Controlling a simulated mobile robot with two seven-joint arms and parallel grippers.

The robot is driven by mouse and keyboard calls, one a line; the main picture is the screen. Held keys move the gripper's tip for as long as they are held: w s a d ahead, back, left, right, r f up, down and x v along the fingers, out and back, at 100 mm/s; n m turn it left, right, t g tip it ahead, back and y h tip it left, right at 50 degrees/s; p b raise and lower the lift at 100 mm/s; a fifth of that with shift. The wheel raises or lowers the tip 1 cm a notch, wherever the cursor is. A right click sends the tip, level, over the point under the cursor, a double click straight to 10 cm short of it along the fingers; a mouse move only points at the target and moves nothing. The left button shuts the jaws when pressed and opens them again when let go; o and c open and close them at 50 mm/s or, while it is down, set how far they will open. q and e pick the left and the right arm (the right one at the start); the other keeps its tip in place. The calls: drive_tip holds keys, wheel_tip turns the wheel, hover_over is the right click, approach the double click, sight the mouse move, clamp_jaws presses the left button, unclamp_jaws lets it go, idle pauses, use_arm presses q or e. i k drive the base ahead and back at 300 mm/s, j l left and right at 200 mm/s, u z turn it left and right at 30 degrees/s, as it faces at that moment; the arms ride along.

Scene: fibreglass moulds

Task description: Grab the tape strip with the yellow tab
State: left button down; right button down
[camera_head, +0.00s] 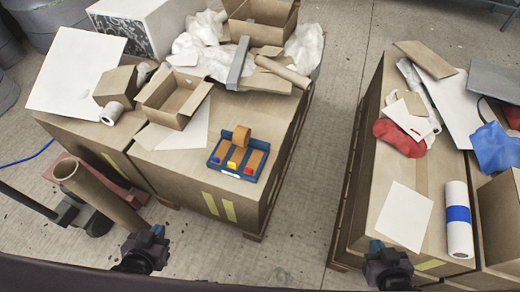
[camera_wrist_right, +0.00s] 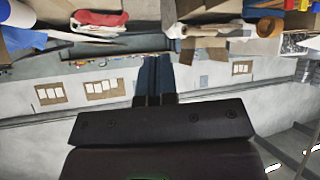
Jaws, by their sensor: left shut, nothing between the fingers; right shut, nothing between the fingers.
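A small blue tray (camera_head: 216,158) sits on the front part of the left cardboard-covered stack. It holds three tan tape strips side by side. The middle strip has a yellow tab (camera_head: 233,164) at its near end; the left strip's tab looks blue and the right strip's tab is red (camera_head: 249,170). My left gripper (camera_head: 157,232) is shut and empty, in front of and left of the tray. My right gripper (camera_head: 376,246) is shut and empty near the right stack; its blue fingers show in the right wrist view (camera_wrist_right: 155,75).
An open cardboard box (camera_head: 172,98) stands behind left of the tray. A grey bar (camera_head: 238,63) and crumpled plastic lie further back. The right stack bears a white sheet (camera_head: 404,215), a white roll with a blue band (camera_head: 458,221) and a red cloth (camera_head: 398,138). A floor gap separates the stacks.

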sight(234, 164)
drive_tip(key=u, duration=0.35)
drive_tip(key=j+z, duration=0.2)
drive_tip(key=j, duration=0.35)
drive_tip(key=j+z, duration=0.2)
drive_tip(key=j, duration=0.35)
drive_tip(key=j+z, duration=0.2)
drive_tip(key=j, duration=0.35)
drive_tip(key=j+z, duration=0.2)
drive_tip(key=j, duration=0.35)
drive_tip(key=k+j+z, duration=0.15)
drive_tip(key=j, duration=0.35)
